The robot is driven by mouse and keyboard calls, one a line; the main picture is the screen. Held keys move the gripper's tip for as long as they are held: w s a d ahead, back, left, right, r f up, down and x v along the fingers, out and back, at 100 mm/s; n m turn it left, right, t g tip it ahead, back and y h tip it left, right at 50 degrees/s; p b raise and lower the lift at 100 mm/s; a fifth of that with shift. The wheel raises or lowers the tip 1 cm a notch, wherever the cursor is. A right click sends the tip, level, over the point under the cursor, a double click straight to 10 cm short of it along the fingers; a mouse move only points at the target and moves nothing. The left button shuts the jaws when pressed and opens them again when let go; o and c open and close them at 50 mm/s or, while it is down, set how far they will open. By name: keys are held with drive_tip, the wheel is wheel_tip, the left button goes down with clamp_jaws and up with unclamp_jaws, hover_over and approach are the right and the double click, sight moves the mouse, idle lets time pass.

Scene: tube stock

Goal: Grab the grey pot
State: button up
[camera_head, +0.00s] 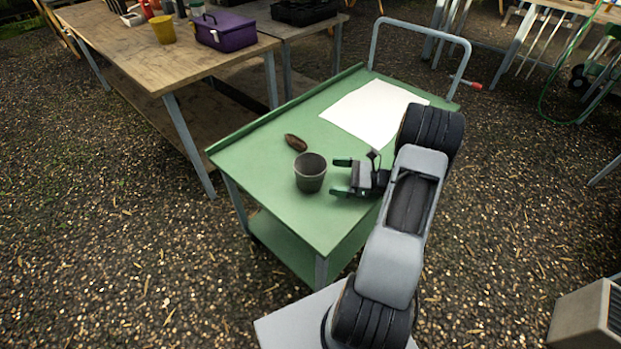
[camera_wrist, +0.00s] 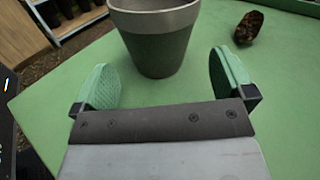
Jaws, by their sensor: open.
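The grey pot (camera_head: 310,174) stands upright on the green cart top, near its front left part. It has a lighter rim band and looks empty in the head view. In the wrist view the pot (camera_wrist: 158,45) is straight ahead of the fingers, its top cut off by the frame edge. My gripper (camera_head: 340,176) is to the right of the pot, low over the cart. Its two green fingers (camera_wrist: 161,84) are spread apart with bare green surface between them. The pot is just beyond the fingertips, and I cannot tell whether they touch it.
A brown pinecone-like object (camera_head: 296,142) lies behind the pot; the wrist view shows it at right (camera_wrist: 248,27). A white sheet (camera_head: 372,110) covers the cart's far part. A wooden table (camera_head: 130,52) with a yellow pot (camera_head: 163,29) and purple toolbox (camera_head: 222,31) stands at back left.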

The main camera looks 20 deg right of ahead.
sight(314, 173)
drive_tip(key=shift+x, duration=3.6)
drive_tip(key=shift+r, duration=0.1)
drive_tip(key=c, duration=0.5)
drive_tip(key=shift+r, duration=0.1)
drive_tip(key=shift+c, duration=0.2)
